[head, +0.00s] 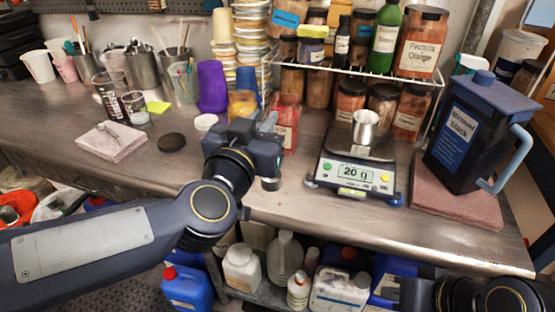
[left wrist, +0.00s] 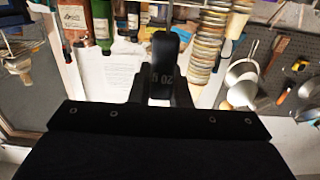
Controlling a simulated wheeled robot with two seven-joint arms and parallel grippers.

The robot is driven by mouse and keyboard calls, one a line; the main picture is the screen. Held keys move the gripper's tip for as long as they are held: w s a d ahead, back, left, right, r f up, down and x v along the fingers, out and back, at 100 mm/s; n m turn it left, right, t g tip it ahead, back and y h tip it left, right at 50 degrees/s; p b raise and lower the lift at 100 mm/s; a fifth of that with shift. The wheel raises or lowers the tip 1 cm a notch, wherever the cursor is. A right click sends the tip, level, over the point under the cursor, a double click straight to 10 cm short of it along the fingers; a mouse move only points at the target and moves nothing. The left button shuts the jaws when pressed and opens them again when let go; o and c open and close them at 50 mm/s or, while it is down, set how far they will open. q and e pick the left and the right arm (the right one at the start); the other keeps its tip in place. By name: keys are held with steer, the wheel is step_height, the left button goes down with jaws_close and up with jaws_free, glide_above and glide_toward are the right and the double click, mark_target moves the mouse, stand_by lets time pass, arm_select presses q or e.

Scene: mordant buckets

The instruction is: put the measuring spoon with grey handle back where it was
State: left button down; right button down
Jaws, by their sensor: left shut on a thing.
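My left gripper (head: 266,122) is over the bench between the jars and the scale. In the left wrist view its fingers (left wrist: 162,92) are shut on the dark grey handle of a measuring spoon (left wrist: 164,62), which has pale markings reading about "20". The spoon's bowl cannot be made out. The handle points away from the gripper. My right arm shows at the bottom right of the head view; its gripper (head: 392,292) is dark and partly cut off, and its jaws cannot be read.
A scale (head: 352,183) reading about 20 g bears a metal cup (head: 364,128). A blue-black jug (head: 478,135) stands on a folded cloth at right. A pinkish pad (head: 112,148) with a small metallic item and a dark disc (head: 171,142) lie left.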

arm_select(q)
steer(key=w+d+f+b, duration=0.2)
steer(key=w+f+b, duration=0.3)
steer(key=w+f, duration=0.5)
steer(key=shift+w+f+b, duration=0.35)
steer(key=shift+f+b, duration=0.05)
steer(key=shift+f, duration=0.45)
steer(key=shift+f, duration=0.2)
steer(key=c, duration=1.4)
jaws_free()
steer(key=shift+o, duration=0.2)
